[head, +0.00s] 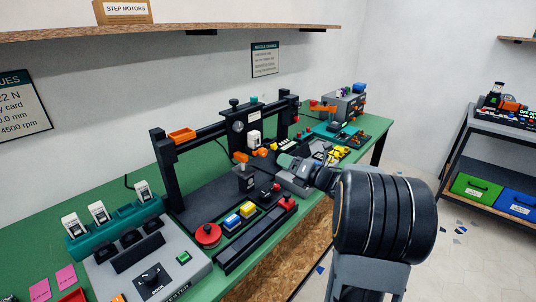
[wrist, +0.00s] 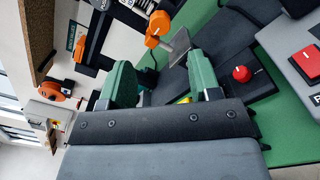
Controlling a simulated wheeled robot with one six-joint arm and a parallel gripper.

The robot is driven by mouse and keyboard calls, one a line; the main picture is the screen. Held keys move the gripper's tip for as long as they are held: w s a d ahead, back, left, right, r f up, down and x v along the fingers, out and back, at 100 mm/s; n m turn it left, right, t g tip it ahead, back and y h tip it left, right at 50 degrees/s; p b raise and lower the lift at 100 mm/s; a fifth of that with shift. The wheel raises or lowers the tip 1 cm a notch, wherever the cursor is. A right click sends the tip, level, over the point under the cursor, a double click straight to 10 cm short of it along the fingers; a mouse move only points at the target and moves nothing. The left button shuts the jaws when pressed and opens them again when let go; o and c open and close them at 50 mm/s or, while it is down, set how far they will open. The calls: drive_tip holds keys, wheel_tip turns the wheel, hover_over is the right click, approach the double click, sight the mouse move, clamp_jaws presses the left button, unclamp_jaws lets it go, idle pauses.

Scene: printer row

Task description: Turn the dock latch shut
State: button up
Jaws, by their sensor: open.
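My gripper (head: 284,160) is held above the right part of the bench, reaching left toward the black printer frame. In the wrist view my gripper (wrist: 160,82) has its two green fingers wide apart with nothing between them. An orange part (wrist: 157,24) with a grey plate lies beyond the fingertips; orange parts (head: 259,152) also show by the frame in the head view. I cannot tell whether these are the dock latch.
The green bench (head: 30,250) is crowded. A shelf (head: 170,31) hangs above. Open floor lies right of the bench.

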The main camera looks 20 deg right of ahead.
sight(265, 153)
drive_tip(key=p+x, duration=0.1)
drive_tip(key=x, duration=0.7)
drive_tip(key=shift+w+a, duration=0.15)
drive_tip(key=shift+w, duration=0.2)
drive_tip(key=shift+c, duration=0.2)
drive_tip(key=c, duration=0.9)
